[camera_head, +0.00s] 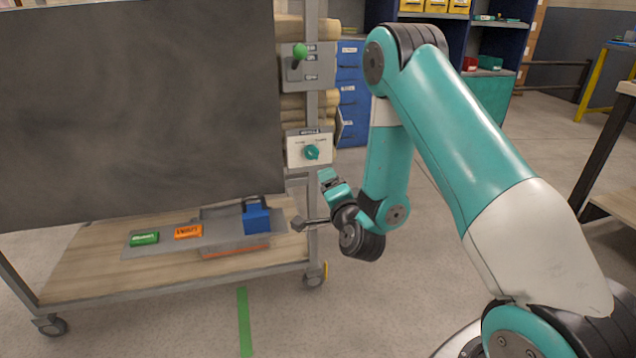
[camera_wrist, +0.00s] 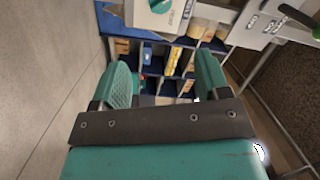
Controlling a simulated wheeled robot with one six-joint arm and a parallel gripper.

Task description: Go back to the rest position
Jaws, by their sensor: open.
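My gripper (camera_head: 331,182) is at the end of my bent teal arm, in front of the right end of a wheeled wooden cart. In the wrist view my gripper (camera_wrist: 165,80) has its two teal fingers spread apart with nothing between them. A white panel with a teal knob (camera_head: 312,152) is just above and left of the gripper in the head view. The knob (camera_wrist: 160,6) is at the top of the wrist view, apart from the fingers.
A grey panel with a green-tipped lever (camera_head: 299,53) is higher on the post. A dark board (camera_head: 135,100) stands over the cart deck (camera_head: 80,275). Blue shelving (camera_head: 483,35) is behind.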

